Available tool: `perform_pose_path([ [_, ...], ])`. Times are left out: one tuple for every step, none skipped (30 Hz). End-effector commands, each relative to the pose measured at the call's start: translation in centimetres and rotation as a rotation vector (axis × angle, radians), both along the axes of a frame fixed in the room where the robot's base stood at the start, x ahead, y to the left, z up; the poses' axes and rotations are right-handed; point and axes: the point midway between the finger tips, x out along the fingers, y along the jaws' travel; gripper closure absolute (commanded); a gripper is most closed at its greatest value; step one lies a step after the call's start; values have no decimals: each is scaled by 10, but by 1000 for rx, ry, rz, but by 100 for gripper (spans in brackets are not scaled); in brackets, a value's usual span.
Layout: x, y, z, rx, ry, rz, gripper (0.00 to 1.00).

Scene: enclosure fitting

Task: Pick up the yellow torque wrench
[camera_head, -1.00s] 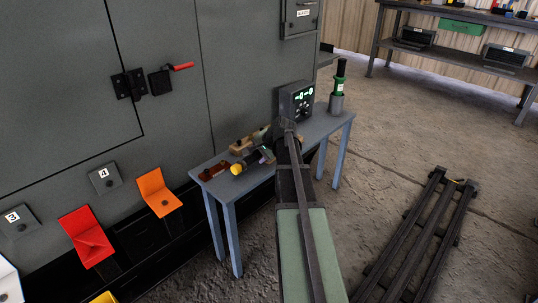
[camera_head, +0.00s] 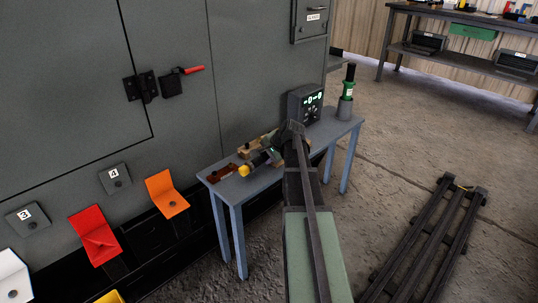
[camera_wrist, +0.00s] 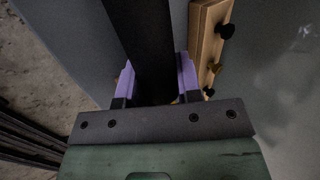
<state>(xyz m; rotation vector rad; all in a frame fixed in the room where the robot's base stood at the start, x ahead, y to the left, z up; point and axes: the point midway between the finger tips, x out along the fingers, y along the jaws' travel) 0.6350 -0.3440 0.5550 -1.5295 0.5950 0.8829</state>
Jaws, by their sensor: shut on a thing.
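The torque wrench shows in the head view as a yellow end (camera_head: 244,171) with a dark body running up and right, at the front of the blue-grey table. My gripper (camera_head: 272,154) is over the table at the far end of my arm, on the wrench's dark part. In the wrist view, my gripper's purple fingers (camera_wrist: 156,78) stand on both sides of a dark bar (camera_wrist: 140,30), shut on it. My arm hides the rest of the wrench. I cannot tell whether it touches the tabletop.
On the table (camera_head: 325,132) are a red-brown block (camera_head: 222,172), a wooden holder (camera_head: 249,147), a box with a lit display (camera_head: 305,103) and a green bottle-like tool (camera_head: 347,92) in a grey cup. The grey cabinet (camera_head: 60,90) stands close behind. A dark rack (camera_head: 430,240) lies on the floor.

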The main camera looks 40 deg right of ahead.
Motion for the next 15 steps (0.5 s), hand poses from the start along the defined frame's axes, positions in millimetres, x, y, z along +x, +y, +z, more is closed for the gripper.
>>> perform_pose_path([
  [0,0,9,-1,-1,-1,100],
  [0,0,13,-1,-1,-1,100],
  [0,0,19,-1,-1,-1,100],
  [0,0,24,-1,-1,-1,100],
  [0,0,30,-1,-1,-1,100],
  [0,0,38,-1,-1,-1,100],
  [0,0,45,-1,-1,-1,100],
  [0,0,51,-1,-1,-1,100],
  [0,0,62,-1,-1,-1,100],
  [0,0,71,-1,-1,-1,100],
  [0,0,80,-1,-1,-1,100],
  [0,0,93,-1,-1,-1,100],
  [0,0,103,-1,-1,-1,100],
  [0,0,114,-1,-1,-1,100],
  [0,0,128,-1,-1,-1,100],
])
